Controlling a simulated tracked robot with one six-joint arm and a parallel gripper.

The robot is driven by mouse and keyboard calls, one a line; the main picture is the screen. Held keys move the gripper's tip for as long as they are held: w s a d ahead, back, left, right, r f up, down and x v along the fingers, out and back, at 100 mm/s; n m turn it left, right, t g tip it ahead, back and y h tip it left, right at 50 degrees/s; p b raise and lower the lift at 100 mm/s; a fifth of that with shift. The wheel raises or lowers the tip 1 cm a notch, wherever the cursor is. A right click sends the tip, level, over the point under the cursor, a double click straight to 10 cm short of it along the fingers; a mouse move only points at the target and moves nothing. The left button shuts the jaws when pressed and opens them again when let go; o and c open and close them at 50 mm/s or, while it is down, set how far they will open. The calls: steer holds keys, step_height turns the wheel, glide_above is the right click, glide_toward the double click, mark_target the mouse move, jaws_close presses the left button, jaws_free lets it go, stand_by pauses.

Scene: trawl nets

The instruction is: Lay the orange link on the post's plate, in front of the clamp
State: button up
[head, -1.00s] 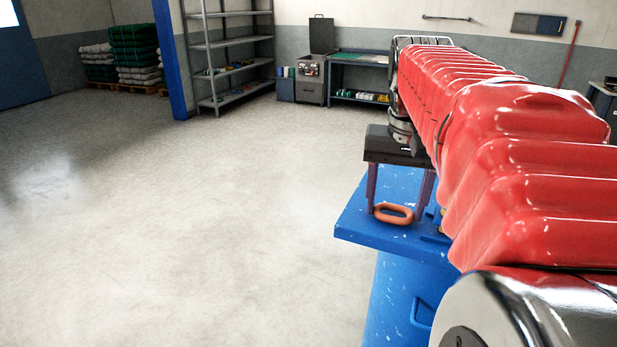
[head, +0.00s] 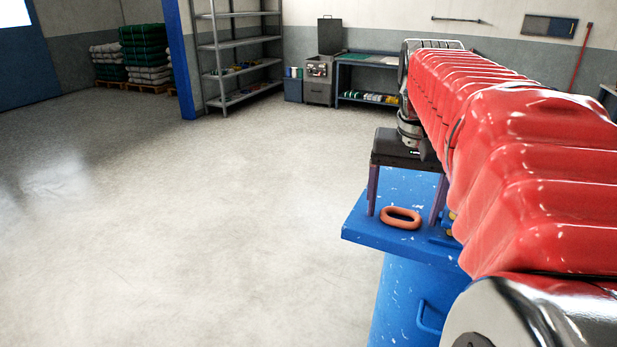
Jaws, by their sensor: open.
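The orange link (head: 401,226), an oval ring, lies flat on the blue plate (head: 362,231) on top of the blue post (head: 398,300), near the plate's front edge. My gripper (head: 405,211) is above the plate, pointing down, with its two fingers spread. One finger is left of the link and the other right of it, with gaps on both sides. The clamp is mostly hidden behind my red-sleeved arm. Small yellow parts (head: 452,215) show at the arm's edge, right of the link, and may belong to it.
The post has a blue handle (head: 428,317) on its side. The floor (head: 200,230) to the left is clear. Shelving (head: 240,60), a workbench (head: 370,75) and stacked nets on pallets (head: 145,55) stand far back. My arm covers the right side.

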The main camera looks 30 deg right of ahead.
mark_target(401, 221)
step_height(401, 221, up, 12)
steer(key=s+a, duration=0.1)
stand_by(0.5)
steer(key=shift+s, duration=0.1)
stand_by(0.4)
steer(key=s+a+f+n+t, duration=0.1)
steer(key=a+f+n, duration=0.2)
steer(key=a+f, duration=0.4)
steer(key=a+f+n+t, duration=0.2)
steer(key=a+f, duration=0.6)
steer(key=f, duration=0.1)
steer(key=s+a+f+n+t+y, duration=0.1)
steer(key=a+f+n, duration=0.2)
steer(key=a+f, duration=0.4)
steer(key=shift+s+a+f+n+t, duration=0.3)
steer(key=shift+a+f, duration=0.05)
steer(key=shift+f, duration=0.4)
